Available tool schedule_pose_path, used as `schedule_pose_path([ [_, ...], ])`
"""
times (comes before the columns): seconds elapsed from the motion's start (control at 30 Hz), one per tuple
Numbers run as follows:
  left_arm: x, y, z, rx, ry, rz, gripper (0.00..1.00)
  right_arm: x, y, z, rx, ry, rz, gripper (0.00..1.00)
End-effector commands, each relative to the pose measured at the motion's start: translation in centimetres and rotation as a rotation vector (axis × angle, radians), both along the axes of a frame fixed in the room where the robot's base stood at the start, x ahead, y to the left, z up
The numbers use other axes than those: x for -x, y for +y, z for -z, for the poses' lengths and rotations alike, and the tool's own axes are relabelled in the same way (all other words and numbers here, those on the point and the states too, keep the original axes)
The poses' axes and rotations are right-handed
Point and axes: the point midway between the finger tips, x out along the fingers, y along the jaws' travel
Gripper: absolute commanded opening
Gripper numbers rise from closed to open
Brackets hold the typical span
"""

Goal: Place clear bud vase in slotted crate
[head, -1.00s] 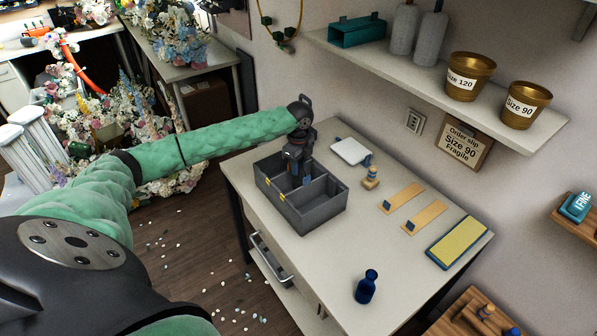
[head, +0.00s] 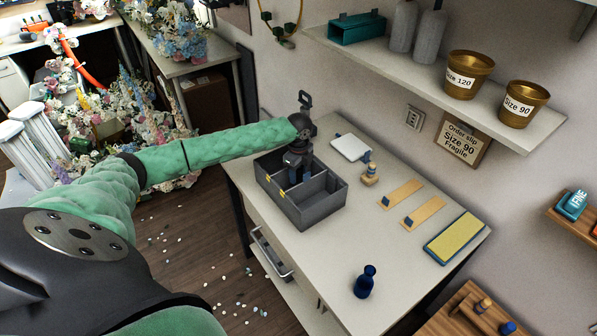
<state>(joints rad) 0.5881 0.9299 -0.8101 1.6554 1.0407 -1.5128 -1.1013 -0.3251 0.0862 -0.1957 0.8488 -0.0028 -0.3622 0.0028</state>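The slotted crate (head: 334,206) is a dark grey open box with dividers and yellow tags, standing on the left part of the pale table. My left gripper (head: 298,180) points down into the crate, its fingertips partly hidden by the crate's walls and dividers. I cannot tell whether its fingers are open or shut, or whether they hold anything. I cannot make out a clear bud vase; it may be hidden by the gripper or the crate. A dark blue bud vase (head: 365,283) stands upright near the table's front edge. My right gripper is not in view.
On the table (head: 392,236) are a white tray (head: 350,147), a small stoppered bottle (head: 370,174), two wooden strips (head: 402,194) and a yellow pad (head: 453,238). A shelf (head: 430,95) with gold pots overhangs the back. The table between crate and blue vase is clear.

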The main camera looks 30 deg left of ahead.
Motion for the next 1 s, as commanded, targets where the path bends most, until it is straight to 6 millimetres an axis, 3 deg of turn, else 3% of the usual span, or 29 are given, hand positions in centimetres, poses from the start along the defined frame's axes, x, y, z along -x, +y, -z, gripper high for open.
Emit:
schedule_pose_path([
  [0.27, 0.0, 0.0, -0.2, 0.000, -0.001, 0.000, 0.49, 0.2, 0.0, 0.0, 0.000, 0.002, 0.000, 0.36],
  [0.43, -0.1, 0.1, -1.4, 0.000, -0.002, -0.001, 0.49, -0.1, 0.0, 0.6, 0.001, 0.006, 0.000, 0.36],
  [0.53, -0.1, 0.1, -3.1, -0.001, -0.004, 0.000, 0.49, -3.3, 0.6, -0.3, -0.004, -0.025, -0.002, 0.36],
  [0.7, -0.1, 0.1, -6.4, -0.001, -0.004, 0.000, 0.49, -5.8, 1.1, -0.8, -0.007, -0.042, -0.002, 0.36],
  [0.87, -0.1, 0.0, -9.3, -0.001, -0.003, 0.000, 0.49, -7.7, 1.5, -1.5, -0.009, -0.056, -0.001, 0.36],
  [1.0, -0.1, 0.0, -11.0, 0.001, -0.002, 0.000, 0.49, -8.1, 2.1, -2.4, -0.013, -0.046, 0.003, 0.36],
])
